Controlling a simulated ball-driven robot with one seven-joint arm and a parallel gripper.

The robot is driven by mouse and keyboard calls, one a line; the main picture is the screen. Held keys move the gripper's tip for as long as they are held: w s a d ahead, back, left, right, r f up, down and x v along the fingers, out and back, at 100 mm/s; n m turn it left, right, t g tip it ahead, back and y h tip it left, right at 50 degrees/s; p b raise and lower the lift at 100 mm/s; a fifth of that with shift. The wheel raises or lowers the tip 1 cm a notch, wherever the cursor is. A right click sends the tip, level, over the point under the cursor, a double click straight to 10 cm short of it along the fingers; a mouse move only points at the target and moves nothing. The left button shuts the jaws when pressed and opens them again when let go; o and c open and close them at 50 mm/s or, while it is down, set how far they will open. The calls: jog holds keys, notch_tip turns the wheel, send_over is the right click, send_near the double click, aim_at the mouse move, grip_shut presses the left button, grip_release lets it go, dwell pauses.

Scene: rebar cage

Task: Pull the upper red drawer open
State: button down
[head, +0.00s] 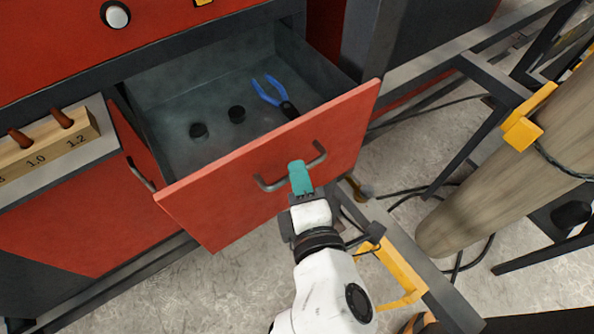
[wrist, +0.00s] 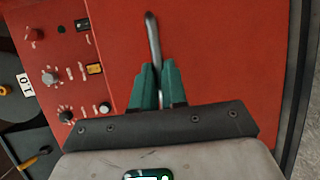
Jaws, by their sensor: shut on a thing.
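The upper red drawer (head: 230,182) is pulled out in the middle of the head view. Its grey inside holds blue-handled pliers (head: 274,96) and two small dark round pieces (head: 237,113). A grey bar handle (head: 268,186) is fixed on the drawer's red front. My gripper (head: 301,172), with teal fingers, is shut on the middle of this handle. In the wrist view the two teal fingers (wrist: 158,82) close around the handle bar (wrist: 152,40), against the red front (wrist: 210,50).
A wooden block with numbered holes (head: 45,145) sits on a ledge at left. Another handle (head: 139,174) shows on red at left. At right are a metal frame with yellow brackets (head: 528,115), a thick beige column (head: 500,185) and dark cables on the floor.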

jog(key=shift+f, duration=0.1)
jog(key=c, duration=1.2)
grip_release()
jog(key=shift+o, duration=0.2)
jog(key=shift+s, duration=0.1)
jog(key=b+v, duration=0.2)
jog(key=v, duration=0.8)
jog(key=shift+s+r, duration=0.2)
jog(key=shift+s, duration=0.05)
jog(key=shift+d, duration=0.1)
